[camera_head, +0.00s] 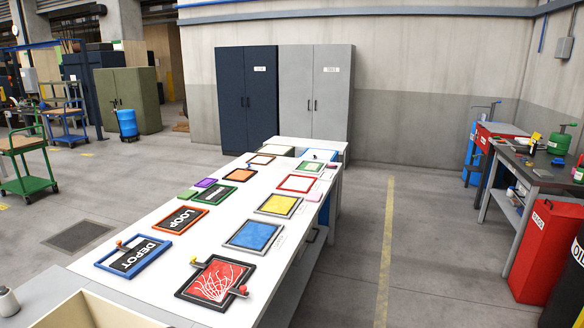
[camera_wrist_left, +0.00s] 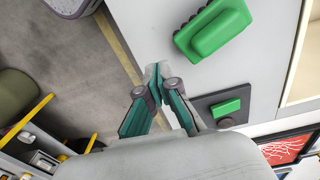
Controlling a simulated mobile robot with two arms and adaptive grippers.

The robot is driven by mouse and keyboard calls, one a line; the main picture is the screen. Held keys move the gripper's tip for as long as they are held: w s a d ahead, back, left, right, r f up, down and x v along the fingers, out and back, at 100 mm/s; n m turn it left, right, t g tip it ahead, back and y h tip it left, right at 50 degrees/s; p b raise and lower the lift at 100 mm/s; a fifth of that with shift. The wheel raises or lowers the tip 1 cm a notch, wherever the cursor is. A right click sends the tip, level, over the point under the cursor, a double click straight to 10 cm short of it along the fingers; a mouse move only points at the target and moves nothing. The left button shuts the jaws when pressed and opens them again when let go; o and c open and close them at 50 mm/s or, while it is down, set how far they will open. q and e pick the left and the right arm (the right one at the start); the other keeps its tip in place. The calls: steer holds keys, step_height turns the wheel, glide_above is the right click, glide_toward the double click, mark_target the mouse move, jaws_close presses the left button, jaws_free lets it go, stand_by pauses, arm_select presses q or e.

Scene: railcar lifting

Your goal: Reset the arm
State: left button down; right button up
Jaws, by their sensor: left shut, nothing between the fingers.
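My left gripper (camera_wrist_left: 157,76) shows in the left wrist view with its fingertips together and nothing between them. It is over or near the edge of a pale work surface (camera_wrist_left: 165,22); its height above it is hard to tell. No gripper or arm shows in the head view, and my right gripper is in neither view.
A long white table (camera_head: 140,215) bears a DEPOT board (camera_head: 133,256), a LOOP board (camera_head: 181,219), coloured frames and a red-patterned panel (camera_head: 215,281). The left wrist view shows a green block (camera_wrist_left: 213,32) near the fingers. Floor is clear right of the table.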

arm_select(q)
steer(key=s+d+m+t+h, duration=0.1)
steer(key=s+d+h, duration=0.1)
steer(key=s+d, duration=0.9)
steer(key=s+a+r+n+t+y, duration=0.1)
steer(key=s+a+r+n, duration=0.15)
steer(key=s+a, duration=0.35)
steer(key=s+a+r+n+t+y, duration=0.1)
steer(key=s+a+r, duration=0.25)
steer(key=s, duration=0.35)
step_height(320, 180, down, 30)
steer(key=s+g+b, duration=0.1)
steer(key=s+b, duration=0.1)
steer(key=b, duration=0.2)
steer(key=s+a+f+g+b, duration=0.1)
steer(key=s+a+f+b, duration=0.2)
steer(key=s+f, duration=1.3)
step_height(320, 180, down, 3)
steer(key=shift+s+r+b, duration=0.1)
steer(key=shift+s+b, duration=0.2)
